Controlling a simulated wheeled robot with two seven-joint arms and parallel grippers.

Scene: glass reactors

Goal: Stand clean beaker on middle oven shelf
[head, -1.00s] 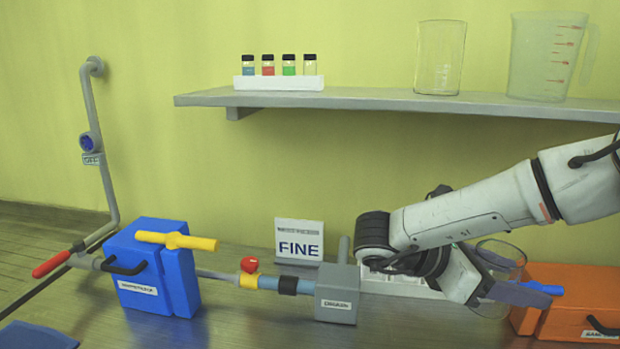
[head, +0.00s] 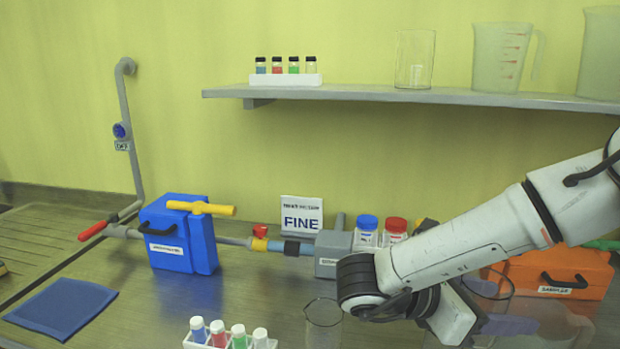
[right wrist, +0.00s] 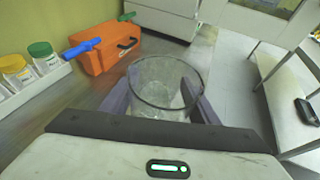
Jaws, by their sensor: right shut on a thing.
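A clear glass beaker (right wrist: 162,85) is held upright between the fingers of my right gripper (right wrist: 160,108) in the right wrist view. It looks empty, and its open rim faces the camera. In the head view its rim (head: 508,290) shows beside my right gripper (head: 508,326) at the lower right; my wrist covers part of it. My right gripper is shut on it. My left gripper is out of view. I cannot make out an oven or its middle shelf in either view.
Another glass beaker (head: 323,316) stands on the bench left of my right wrist, near a vial rack (head: 205,346). An orange case (head: 560,272) stands behind the gripper. A wall shelf (head: 360,95) holds glassware. A white table (right wrist: 300,108) is right in the wrist view.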

